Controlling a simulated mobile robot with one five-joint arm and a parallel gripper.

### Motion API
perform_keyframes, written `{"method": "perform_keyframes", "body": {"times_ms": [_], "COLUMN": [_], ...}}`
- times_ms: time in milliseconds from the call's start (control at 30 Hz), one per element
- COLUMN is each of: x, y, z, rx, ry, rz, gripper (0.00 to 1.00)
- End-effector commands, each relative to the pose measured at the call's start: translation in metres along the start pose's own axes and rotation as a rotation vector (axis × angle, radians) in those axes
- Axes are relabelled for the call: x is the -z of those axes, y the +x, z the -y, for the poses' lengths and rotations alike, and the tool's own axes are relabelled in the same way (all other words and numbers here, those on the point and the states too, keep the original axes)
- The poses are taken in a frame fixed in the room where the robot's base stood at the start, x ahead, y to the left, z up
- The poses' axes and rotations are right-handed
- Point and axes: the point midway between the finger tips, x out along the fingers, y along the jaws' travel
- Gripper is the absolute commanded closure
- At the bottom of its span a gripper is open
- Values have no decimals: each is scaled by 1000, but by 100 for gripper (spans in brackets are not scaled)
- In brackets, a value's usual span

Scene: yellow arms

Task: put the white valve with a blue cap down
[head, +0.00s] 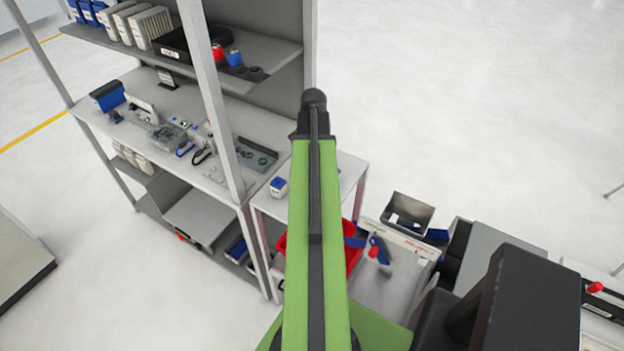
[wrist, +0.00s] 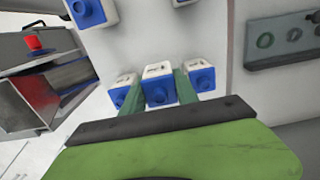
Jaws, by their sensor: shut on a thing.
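My gripper (wrist: 158,92) shows in the wrist view with its two green fingers on either side of a white valve with a blue cap (wrist: 158,72). It is shut on this valve, whose blue cap faces the camera. Similar white and blue valves stand close by, one on the left (wrist: 123,88) and one on the right (wrist: 199,74), with another farther off (wrist: 88,12). I cannot tell whether the held valve touches the pale table top (wrist: 150,38). In the head view my arm hides the gripper and the held valve; one valve (head: 279,187) shows on the small table.
A grey tray with round holes (wrist: 290,40) lies at the right in the wrist view. A grey shelf unit (head: 240,130) with tools and parts stands left of my arm. A red bin (head: 352,250) is below the small table. Open floor lies at the upper right.

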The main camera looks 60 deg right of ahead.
Motion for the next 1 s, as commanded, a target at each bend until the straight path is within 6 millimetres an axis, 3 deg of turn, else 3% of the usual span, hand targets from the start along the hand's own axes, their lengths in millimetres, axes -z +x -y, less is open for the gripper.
{"method": "perform_keyframes", "body": {"times_ms": [267, 667, 700, 733, 1000], "x": [0, 0, 0, 0, 0], "y": [38, 40, 38, 38, 38], "z": [0, 0, 0, 0, -1], "rx": [0, 0, 0, 0, 0], "ry": [0, 1, 1, 1, 1], "rz": [0, 0, 0, 0, 0], "gripper": [100, 100, 59, 55, 55]}}
